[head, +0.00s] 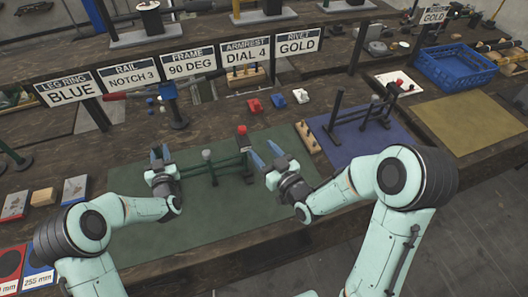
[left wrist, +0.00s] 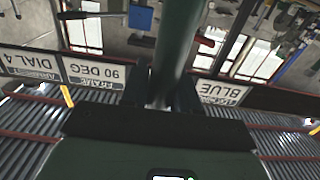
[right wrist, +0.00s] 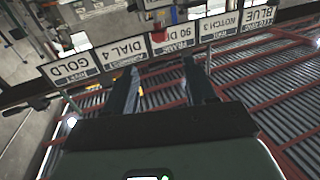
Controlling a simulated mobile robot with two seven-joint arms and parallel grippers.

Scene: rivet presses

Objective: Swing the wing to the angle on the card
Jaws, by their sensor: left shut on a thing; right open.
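The card reading FRAME 90 DEG (head: 189,64) stands in the row of signs behind the mat. On the green mat (head: 240,215) is a dark green bar frame (head: 228,162) with upright posts, one red-topped (head: 242,134) and one grey-topped (head: 207,155). My left gripper (head: 161,153) is at the frame's left end, shut on a dark green tube (left wrist: 178,45), which runs between its fingers in the left wrist view. I take this tube to be the wing; its exact angle is hard to read. My right gripper (head: 267,154) is open and empty, just right of the red-topped post.
A blue mat (head: 365,145) with another dark frame (head: 360,115) lies to the right. Behind are red, blue and white small blocks (head: 277,100), a blue crate (head: 455,68) and other cards. Blocks and coloured cards lie at the left edge. The green mat's front is clear.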

